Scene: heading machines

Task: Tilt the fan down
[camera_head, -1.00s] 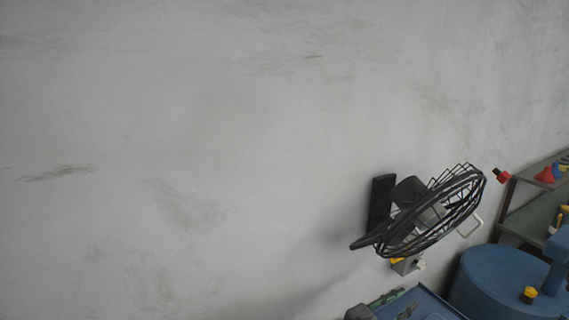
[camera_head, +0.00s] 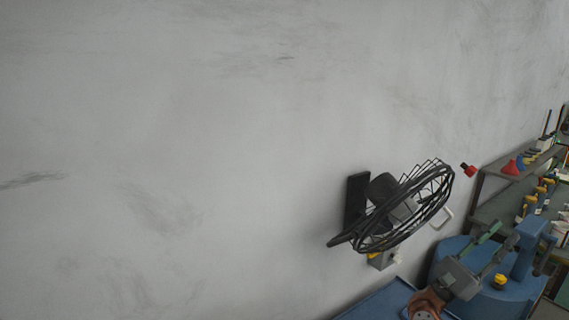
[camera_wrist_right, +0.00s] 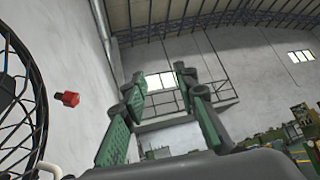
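The fan (camera_head: 400,207) is mounted on the grey wall by a dark bracket (camera_head: 355,200), at the right of the head view. Its round black wire cage is tilted, and a light loop-shaped handle (camera_head: 442,218) shows at its right side. The edge of the cage also shows at the left of the right wrist view (camera_wrist_right: 35,100). My right gripper (camera_head: 500,240) is below and to the right of the fan, apart from it. Its green-padded fingers (camera_wrist_right: 160,100) are spread with nothing between them. My left gripper is not in view.
A blue round machine (camera_head: 450,250) stands under the fan on the right. A shelf (camera_head: 490,180) with red and yellow items is beyond it. A small red object (camera_head: 468,170) is near the wall. The wall to the left is bare.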

